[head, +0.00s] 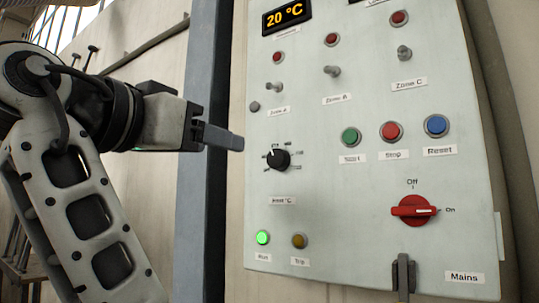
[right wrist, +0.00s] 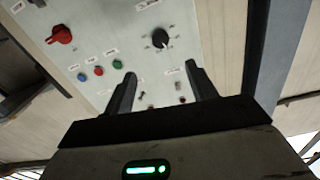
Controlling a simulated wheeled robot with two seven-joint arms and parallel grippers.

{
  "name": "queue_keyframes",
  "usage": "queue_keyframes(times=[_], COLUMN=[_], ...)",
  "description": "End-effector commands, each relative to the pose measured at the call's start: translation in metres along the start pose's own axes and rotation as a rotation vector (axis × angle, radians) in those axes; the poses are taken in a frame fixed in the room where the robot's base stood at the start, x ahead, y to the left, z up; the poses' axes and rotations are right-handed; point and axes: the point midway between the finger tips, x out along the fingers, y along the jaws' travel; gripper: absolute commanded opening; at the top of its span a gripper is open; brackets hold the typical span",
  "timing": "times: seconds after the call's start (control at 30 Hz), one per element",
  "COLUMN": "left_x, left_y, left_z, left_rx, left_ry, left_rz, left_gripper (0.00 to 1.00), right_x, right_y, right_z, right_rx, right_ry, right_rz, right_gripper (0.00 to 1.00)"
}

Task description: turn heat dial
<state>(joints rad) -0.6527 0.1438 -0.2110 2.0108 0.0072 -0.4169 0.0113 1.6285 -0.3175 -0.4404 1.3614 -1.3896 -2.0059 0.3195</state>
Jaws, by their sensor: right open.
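The heat dial (head: 279,159) is a black round knob with tick marks around it, on the pale control panel (head: 330,220) above a "Heat °C" label. The dial also shows in the right wrist view (right wrist: 160,39), upside down. My right gripper (head: 236,143) comes in from the left of the head view and stops short of the dial, to its upper left. In the right wrist view the gripper's two dark fingers (right wrist: 160,72) are apart and empty, with the dial beyond them. My left gripper is not seen.
The display (head: 287,16) reads 20 °C. Green (head: 351,137), red (head: 392,131) and blue (head: 436,125) buttons sit right of the dial. A red mains switch (head: 413,210) is lower right, above a dark upright piece (head: 403,275). A blue-grey post (head: 205,200) stands left of the panel.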

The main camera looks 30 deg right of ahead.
Motion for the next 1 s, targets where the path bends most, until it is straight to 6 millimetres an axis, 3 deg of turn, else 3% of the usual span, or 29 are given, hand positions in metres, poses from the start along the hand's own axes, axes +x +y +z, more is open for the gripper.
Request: queue_keyframes(times=[0.6,0.8,1.0], left_x=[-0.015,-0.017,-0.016], left_y=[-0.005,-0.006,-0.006], left_z=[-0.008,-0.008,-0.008], left_rx=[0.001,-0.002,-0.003], left_ry=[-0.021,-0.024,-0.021], left_rz=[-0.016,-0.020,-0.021], left_gripper=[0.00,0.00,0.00], right_x=[0.125,0.144,0.148], right_y=[0.000,-0.001,-0.001], right_z=[-0.002,0.000,0.001], right_rx=[-0.006,-0.006,-0.006], right_ry=[0.002,0.002,0.002], right_rz=[0.001,-0.001,-0.003], right_gripper=[0.57,0.57,0.57])
